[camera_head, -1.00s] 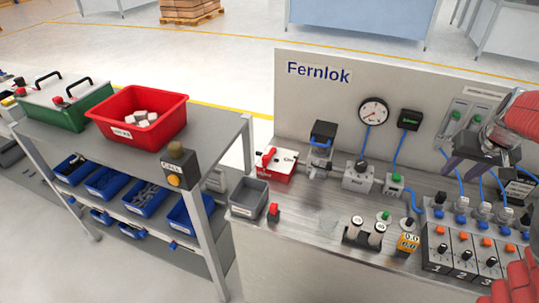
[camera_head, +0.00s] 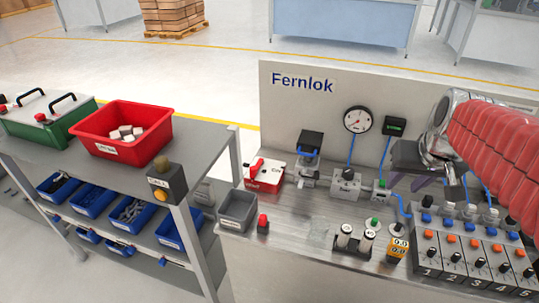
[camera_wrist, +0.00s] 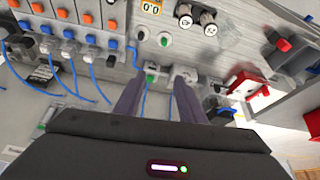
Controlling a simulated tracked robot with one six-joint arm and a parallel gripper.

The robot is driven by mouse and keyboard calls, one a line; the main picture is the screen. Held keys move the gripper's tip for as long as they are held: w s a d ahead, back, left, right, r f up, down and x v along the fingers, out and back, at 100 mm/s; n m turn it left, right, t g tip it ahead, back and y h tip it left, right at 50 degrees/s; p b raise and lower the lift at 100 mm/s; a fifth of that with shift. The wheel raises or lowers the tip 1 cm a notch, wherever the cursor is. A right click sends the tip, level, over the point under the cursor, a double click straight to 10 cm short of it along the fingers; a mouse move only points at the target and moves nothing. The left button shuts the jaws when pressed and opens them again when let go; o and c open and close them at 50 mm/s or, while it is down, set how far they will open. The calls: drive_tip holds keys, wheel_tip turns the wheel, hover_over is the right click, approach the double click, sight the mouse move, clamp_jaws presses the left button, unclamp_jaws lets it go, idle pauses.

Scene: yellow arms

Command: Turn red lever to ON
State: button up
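The red lever (camera_head: 257,165) sits on a small red and white box (camera_head: 268,177) at the left end of the bench. In the wrist view the lever (camera_wrist: 249,86) lies at the right, beside the white face of its box (camera_wrist: 266,101). Its exact setting and the small lettering are too small to read. My gripper (camera_head: 422,183) hangs above the bench on the right, well away from the lever. In the wrist view its two dark fingers (camera_wrist: 158,82) stand apart with nothing held between them.
A grey bin (camera_head: 238,211) and a red button (camera_head: 263,224) stand near the lever box. A valve unit (camera_head: 309,148), a gauge (camera_head: 358,120) and blue tubes lie between gripper and lever. Numbered switch modules (camera_head: 454,255) fill the bench's right. A shelf with a red crate (camera_head: 158,138) is left.

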drive_tip(key=s+a+f+n, duration=0.1)
drive_tip(key=s+a+f, duration=0.1)
drive_tip(key=s+a, duration=0.9)
drive_tip(key=s, duration=0.4)
drive_tip(key=shift+a+f+n+t+y, duration=0.15)
drive_tip(key=shift+a+n+t+y, duration=0.15)
drive_tip(key=shift+a+y, duration=0.1)
drive_tip(key=shift+c, duration=0.6)
drive_tip(key=shift+s, duration=0.15)
